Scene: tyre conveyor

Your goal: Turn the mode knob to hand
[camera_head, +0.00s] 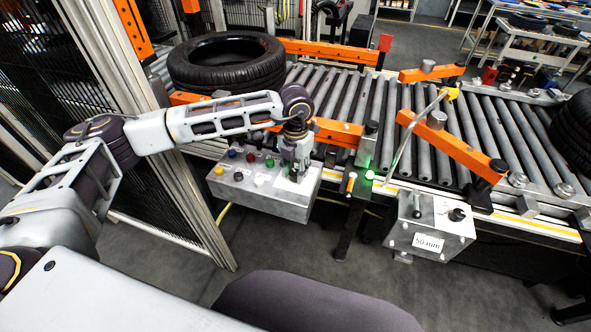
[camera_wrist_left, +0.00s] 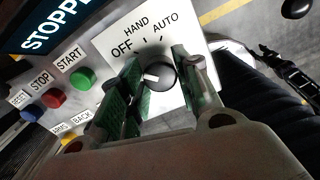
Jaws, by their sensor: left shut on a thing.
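The mode knob (camera_wrist_left: 160,73) is round and black with a white mark, on a white plate (camera_wrist_left: 103,43) labelled OFF, HAND and AUTO. The white mark shows on the left part of the knob, towards the OFF side; the exact setting is hard to tell. My left gripper (camera_wrist_left: 157,80) is shut on the knob, one green-padded finger on each side. In the head view my left gripper (camera_head: 297,168) reaches down onto the grey control box (camera_head: 288,207) and hides the knob. My right gripper is not in view.
Red, green, blue and yellow buttons sit left of the knob, such as the green START button (camera_wrist_left: 83,80). A STOPPED display (camera_wrist_left: 50,28) is above them. The roller conveyor (camera_head: 345,95) with a tyre (camera_head: 228,75) lies behind. A second box marked 50 mm (camera_head: 428,242) stands right.

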